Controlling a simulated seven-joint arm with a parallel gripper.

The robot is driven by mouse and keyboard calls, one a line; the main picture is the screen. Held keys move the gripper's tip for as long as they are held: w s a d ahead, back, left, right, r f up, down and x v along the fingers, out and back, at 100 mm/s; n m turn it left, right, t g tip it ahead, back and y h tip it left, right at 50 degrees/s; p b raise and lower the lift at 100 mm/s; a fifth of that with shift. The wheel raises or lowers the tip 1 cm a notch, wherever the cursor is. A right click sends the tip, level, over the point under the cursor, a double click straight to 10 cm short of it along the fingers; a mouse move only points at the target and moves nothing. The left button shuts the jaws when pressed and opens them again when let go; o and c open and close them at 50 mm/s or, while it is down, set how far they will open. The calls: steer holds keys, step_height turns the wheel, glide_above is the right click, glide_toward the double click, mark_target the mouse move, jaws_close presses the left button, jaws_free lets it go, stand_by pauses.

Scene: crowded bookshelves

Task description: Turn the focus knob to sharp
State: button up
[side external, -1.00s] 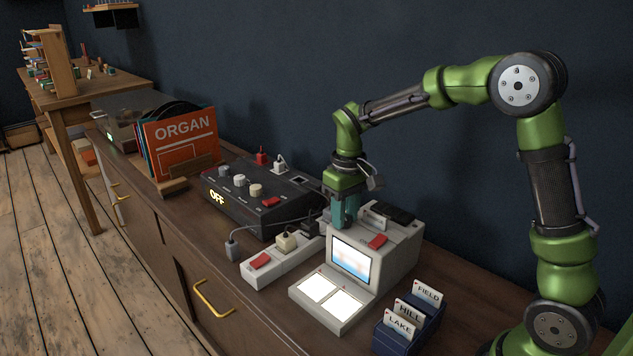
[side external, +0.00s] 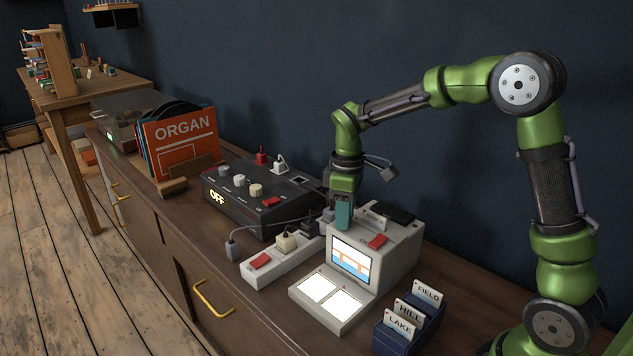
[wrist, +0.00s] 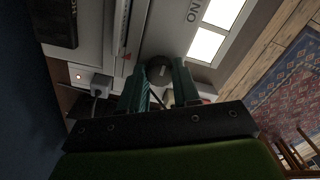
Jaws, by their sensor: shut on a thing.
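The grey viewer (side external: 401,246) stands on the wooden cabinet. Its small screen (side external: 350,261) shows a picture with blue, white and orange areas and fairly crisp edges. Two bright panels (side external: 331,294) glow on its base. My gripper (side external: 343,222) points down at the viewer's left side. In the wrist view its two teal fingers are on either side of a dark round knob (wrist: 159,70), shut on it. The knob is hidden behind the fingers in the side view.
A power strip (side external: 283,262) with plugs and cables lies left of the viewer. A black control box (side external: 243,205) reading OFF stands behind it. A blue card holder (side external: 408,325) with labelled cards stands front right. ORGAN record sleeves (side external: 184,139) stand farther left.

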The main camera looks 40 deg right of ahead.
stand_by(0.3)
steer(key=o, duration=1.1)
steer(key=shift+c, duration=0.2)
steer(key=shift+r, duration=0.1)
step_height(320, 180, up, 17)
steer(key=shift+d, duration=0.15)
steer(key=shift+w, duration=0.1)
steer(key=s+a+f+m+t, duration=0.2)
steer(key=s+m, duration=0.1)
steer(key=s, duration=0.3)
steer(key=s+a+f+m+t+y, duration=0.1)
steer(key=s+a+f+m+t, duration=0.1)
steer(key=s, duration=0.4)
steer(key=s+a+f+m+t, duration=0.2)
steer(key=s+m+t, duration=0.1)
steer(key=s, duration=0.3)
steer(key=shift+s+a+f+m+y, duration=0.25)
steer(key=shift+f+m+y, duration=0.15)
steer(key=shift+m, duration=0.3)
